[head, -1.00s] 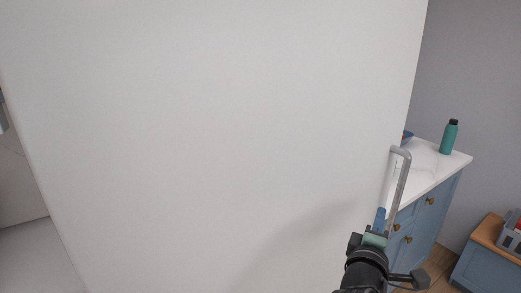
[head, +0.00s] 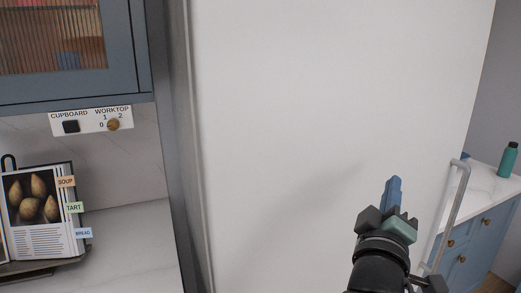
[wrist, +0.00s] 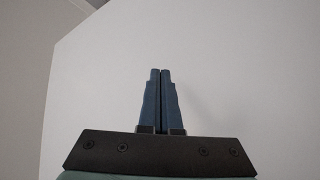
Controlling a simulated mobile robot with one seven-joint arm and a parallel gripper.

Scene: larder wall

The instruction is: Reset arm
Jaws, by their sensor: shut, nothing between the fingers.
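My gripper (head: 393,187) is at the lower right of the head view, in front of a large white door (head: 310,110). Its blue fingers point upward and are closed together with nothing between them. In the wrist view my gripper (wrist: 160,72) shows both fingers side by side, with the plain white surface behind. A grey vertical handle (head: 452,215) is on the right of the door, to the right of my gripper and apart from the fingers.
At left are a worktop (head: 130,245), a cookbook (head: 40,210) on a stand, a switch panel (head: 91,122) and a glass-fronted cupboard (head: 55,40). At right, a green bottle (head: 508,160) stands on a marble-topped blue cabinet (head: 480,245).

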